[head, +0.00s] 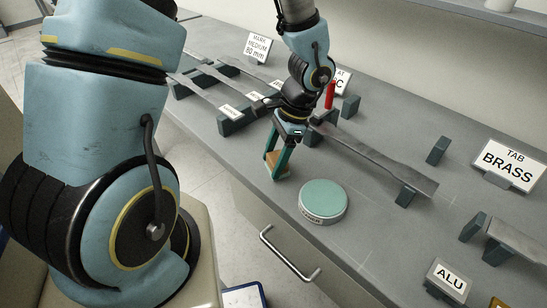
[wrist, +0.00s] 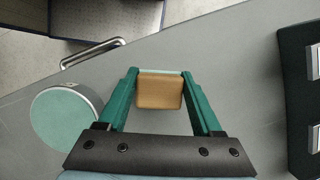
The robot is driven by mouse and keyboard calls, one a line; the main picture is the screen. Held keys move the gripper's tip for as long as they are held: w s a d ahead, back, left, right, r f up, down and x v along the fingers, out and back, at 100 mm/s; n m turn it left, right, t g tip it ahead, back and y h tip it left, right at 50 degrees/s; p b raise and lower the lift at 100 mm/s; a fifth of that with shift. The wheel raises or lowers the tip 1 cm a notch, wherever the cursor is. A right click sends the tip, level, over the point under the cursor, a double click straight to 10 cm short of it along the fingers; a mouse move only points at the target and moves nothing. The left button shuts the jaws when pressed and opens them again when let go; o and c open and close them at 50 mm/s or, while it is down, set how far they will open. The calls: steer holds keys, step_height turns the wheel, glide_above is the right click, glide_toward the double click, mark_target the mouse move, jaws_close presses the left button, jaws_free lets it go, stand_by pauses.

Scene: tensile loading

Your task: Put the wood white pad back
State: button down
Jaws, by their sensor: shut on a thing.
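The wood white pad (wrist: 160,91) is a tan wooden block with a pale strip along its far edge. My gripper (wrist: 158,88) is shut on it, one green finger on each side. In the head view my gripper (head: 277,163) points down near the counter's front edge, and the pad (head: 277,169) shows between its fingertips. I cannot tell whether the pad touches the counter.
A round green-topped disc (head: 323,198) with a label stands right of my gripper; it also shows in the wrist view (wrist: 66,118). A metal bar (head: 375,158) rests on dark blocks behind. Signs BRASS (head: 508,166) and ALU (head: 449,279) stand right. The counter around the disc is clear.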

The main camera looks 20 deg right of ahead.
steer(key=shift+c, duration=0.2)
jaws_free()
steer(key=shift+f, duration=0.1)
steer(key=b+v, duration=0.2)
steer(key=v, duration=1)
steer(key=w+a+n+t+h, duration=0.1)
steer(key=w+a+n+h, duration=0.1)
steer(key=a+n, duration=0.6)
steer(key=w+a+n+t+h, duration=0.1)
steer(key=w+a+n, duration=0.3)
steer(key=a+n, duration=0.4)
steer(key=a+h, duration=0.1)
steer(key=a, duration=0.6)
steer(key=shift+a, duration=0.3)
steer(key=shift+w, duration=0.1)
